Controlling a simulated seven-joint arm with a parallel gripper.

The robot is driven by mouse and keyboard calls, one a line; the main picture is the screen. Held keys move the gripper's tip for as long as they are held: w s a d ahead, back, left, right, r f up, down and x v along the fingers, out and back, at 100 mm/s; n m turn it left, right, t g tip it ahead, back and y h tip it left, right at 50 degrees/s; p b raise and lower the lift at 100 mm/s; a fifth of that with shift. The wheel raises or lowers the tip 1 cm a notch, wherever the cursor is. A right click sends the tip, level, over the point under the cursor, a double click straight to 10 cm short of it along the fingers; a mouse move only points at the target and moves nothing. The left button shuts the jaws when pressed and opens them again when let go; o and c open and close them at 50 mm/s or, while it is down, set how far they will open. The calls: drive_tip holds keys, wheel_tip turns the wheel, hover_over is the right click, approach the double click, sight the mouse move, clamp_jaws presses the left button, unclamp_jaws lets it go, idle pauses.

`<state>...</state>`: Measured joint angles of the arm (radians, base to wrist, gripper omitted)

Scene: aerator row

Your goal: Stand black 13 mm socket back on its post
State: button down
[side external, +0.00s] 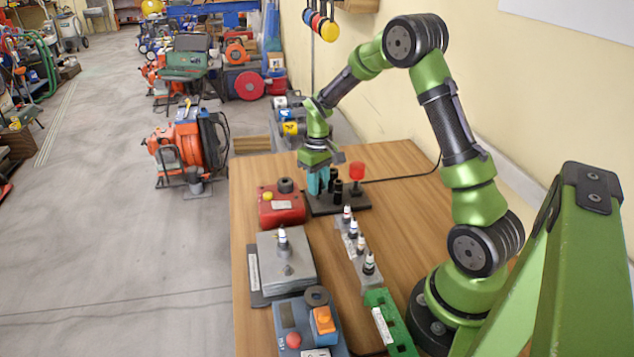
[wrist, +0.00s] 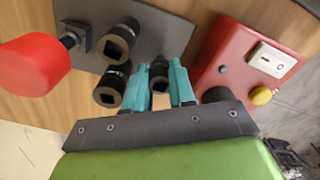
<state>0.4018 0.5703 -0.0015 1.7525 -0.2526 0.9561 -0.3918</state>
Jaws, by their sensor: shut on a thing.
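My gripper (side external: 318,182) has teal fingers and points down over the left part of a dark rack plate (side external: 351,204). In the wrist view my gripper (wrist: 160,85) is shut on a black socket (wrist: 159,73), its square drive hole facing the camera. Its size marking is not readable. The lower end of the held socket is hidden, so I cannot tell whether it is on a post. Two other black sockets, one (wrist: 121,38) farther and one (wrist: 111,84) close beside the left finger, stand on the plate. A red knob (wrist: 35,65) is at the left.
A red switch box (side external: 282,208) with a yellow button stands close by the plate. A grey block (side external: 287,262), a row of white-and-black pieces (side external: 357,245), a blue control box (side external: 310,330) and a green holder (side external: 390,325) are nearer.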

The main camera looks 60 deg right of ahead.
drive_tip(key=shift+f, duration=0.3)
idle(0.4)
drive_tip(key=shift+f, duration=0.65)
drive_tip(key=c, duration=0.9)
unclamp_jaws()
drive_tip(key=shift+o, duration=0.2)
drive_tip(key=shift+r, duration=3.55)
drive_tip(key=s+a+r+t, duration=0.3)
drive_tip(key=s+a+r, duration=0.2)
drive_tip(key=a+r, duration=0.55)
drive_tip(key=s+a+r+m+t+y, duration=0.1)
drive_tip(key=s+a+r+t, duration=0.3)
drive_tip(key=s+a, duration=0.5)
drive_tip(key=shift+s+a+r+y, duration=0.3)
drive_tip(key=shift+s+r+y, duration=0.1)
drive_tip(key=shift+s, duration=0.6)
